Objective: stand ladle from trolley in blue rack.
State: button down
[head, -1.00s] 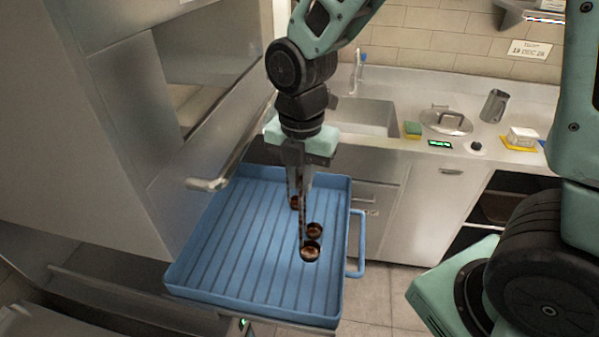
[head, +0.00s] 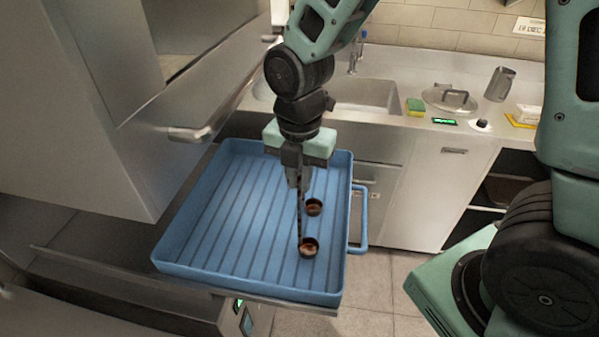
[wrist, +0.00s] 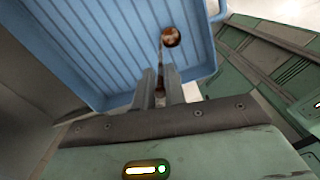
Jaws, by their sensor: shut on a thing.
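A ladle with a thin dark stem and a round brown-and-copper bowl (head: 308,247) hangs from my gripper (head: 299,180), bowl down. My gripper is shut on the upper part of its handle. The ladle's bowl also shows in the wrist view (wrist: 171,37), beyond the fingertips (wrist: 160,92). Below it is a blue ribbed tray (head: 200,235) with raised walls and a side handle; whether the bowl touches its floor I cannot tell. A second small brown bowl (head: 313,207) shows over the tray behind the ladle. I cannot make out a separate blue rack.
Steel cabinets with a bar handle (head: 190,133) stand close at the left. A counter behind has a sink (head: 365,95), a sponge (head: 415,106), a lid (head: 450,98) and a metal jug (head: 499,84). The tray's left half is clear.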

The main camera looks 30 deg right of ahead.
jog(key=shift+f, duration=0.35)
dwell(0.6)
jog(key=c, duration=0.8)
grip_release()
notch_tip(320, 180, up, 7)
jog(key=p, duration=0.7)
jog(key=shift+r, duration=0.1)
